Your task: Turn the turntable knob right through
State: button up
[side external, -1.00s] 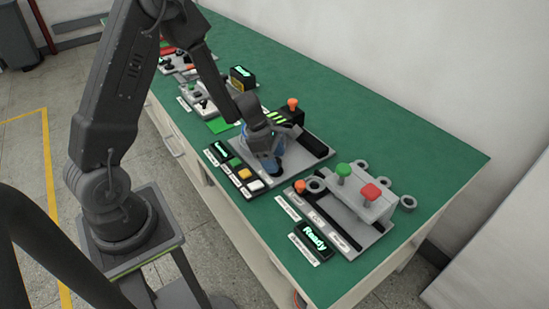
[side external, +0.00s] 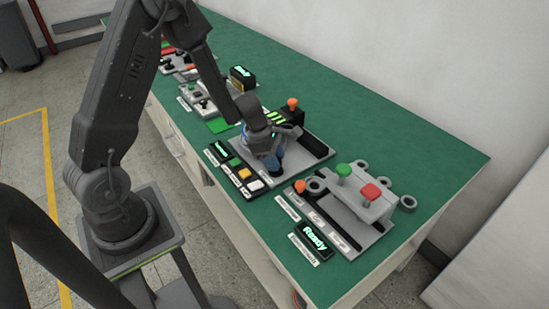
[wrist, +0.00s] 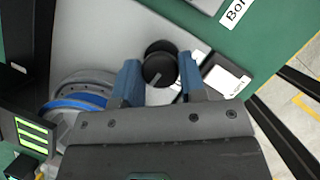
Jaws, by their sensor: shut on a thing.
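A round grey part with a blue band (wrist: 75,104) lies left of the fingers in the wrist view, partly covered by my gripper.
A button panel (side external: 237,170) with a lit display stands left of the gripper. A station with green and red buttons (side external: 365,200) and a "Ready" display (side external: 314,241) stand to the right. An orange-topped post (side external: 292,104) is behind. The green table (side external: 400,135) is clear toward the back right.

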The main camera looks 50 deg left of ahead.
jog(key=shift+m, duration=0.3)
jog(key=m+g, duration=0.1)
jog(key=m, duration=0.3)
jog(key=shift+w+g+h, duration=0.1)
jog(key=shift+g+h, duration=0.3)
jog(key=m+g, duration=0.1)
jog(key=m, duration=0.4)
jog(key=shift+g, duration=0.4)
jog(key=m+g, duration=0.1)
jog(key=m, duration=0.1)
jog(key=m+g, duration=0.1)
jog(key=m, duration=0.2)
jog(key=shift+w, duration=0.1)
jog(key=shift+d+m+g+y, duration=0.1)
jog(key=shift+m+g+y, duration=0.25)
jog(key=shift+m, duration=0.7)
jog(key=shift+m+g+y, duration=0.15)
jog(key=shift+m+y, duration=0.3)
jog(key=shift+m, duration=0.6)
jog(key=o, duration=0.9)
